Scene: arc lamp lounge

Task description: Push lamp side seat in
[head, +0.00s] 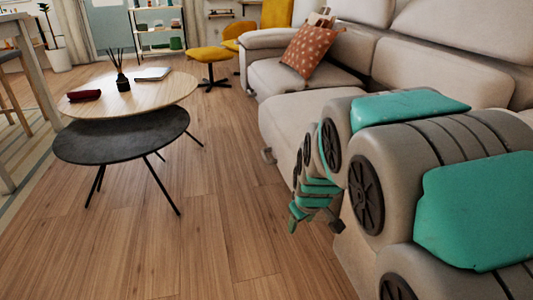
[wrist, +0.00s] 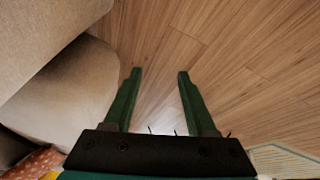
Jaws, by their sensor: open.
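The beige sofa has a far seat (head: 300,78) with a patterned cushion on it. A nearer seat (head: 290,105) juts further out over the floor than the far one. My arm hides much of the nearer part. No lamp shows, so I cannot tell which seat is on the lamp side. My gripper (head: 316,222) hangs low beside the front of the sofa, pointing down. In the wrist view its two green fingers (wrist: 159,74) are apart with only wood floor between them. Beige seat fronts (wrist: 72,95) stand to their left, apart from the fingers.
A round wooden table (head: 165,88) and a dark low table (head: 120,138) with thin legs stand at left. A yellow footstool (head: 208,55) and yellow chair are further back. The wood floor (head: 215,220) between tables and sofa is clear.

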